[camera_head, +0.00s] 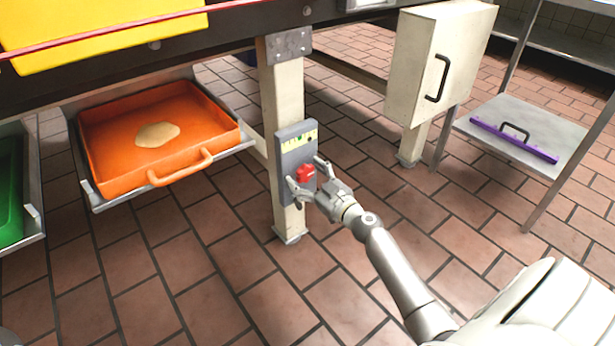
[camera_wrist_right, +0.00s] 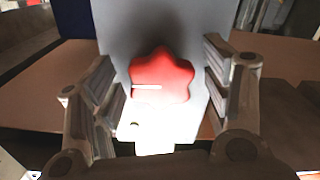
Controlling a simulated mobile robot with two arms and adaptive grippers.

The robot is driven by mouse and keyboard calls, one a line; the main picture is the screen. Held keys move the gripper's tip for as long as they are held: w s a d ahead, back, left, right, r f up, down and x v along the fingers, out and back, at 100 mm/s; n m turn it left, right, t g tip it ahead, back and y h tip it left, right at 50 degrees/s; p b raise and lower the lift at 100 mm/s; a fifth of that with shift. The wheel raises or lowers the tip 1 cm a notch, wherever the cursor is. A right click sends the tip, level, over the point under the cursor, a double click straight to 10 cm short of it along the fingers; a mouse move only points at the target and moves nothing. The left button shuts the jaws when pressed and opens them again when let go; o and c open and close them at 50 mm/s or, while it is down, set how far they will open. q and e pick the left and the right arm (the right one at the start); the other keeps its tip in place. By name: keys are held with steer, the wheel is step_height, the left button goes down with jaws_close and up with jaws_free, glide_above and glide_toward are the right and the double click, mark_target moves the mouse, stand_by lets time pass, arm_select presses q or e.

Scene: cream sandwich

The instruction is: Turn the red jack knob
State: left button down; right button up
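The red jack knob (camera_head: 306,173) is on a grey control panel (camera_head: 297,139) fixed to a cream post (camera_head: 286,95). In the right wrist view the knob (camera_wrist_right: 162,78) is a lobed red shape with a white line pointing left. My right gripper (camera_head: 308,178) is open at the panel, one finger on each side of the knob. In the right wrist view gaps show between the knob and both fingers, so they look apart from it. My left gripper is not in view.
An orange tray (camera_head: 104,153) with a pale blob of batter (camera_head: 157,134) stands on a shelf left of the post. A green tray (camera_head: 10,200) is at the far left. A cream cabinet (camera_head: 420,60) and a shelf with a purple bar (camera_head: 500,136) are at right. The tiled floor is clear.

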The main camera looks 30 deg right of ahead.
steer(key=c, duration=0.9)
steer(key=shift+c, duration=0.2)
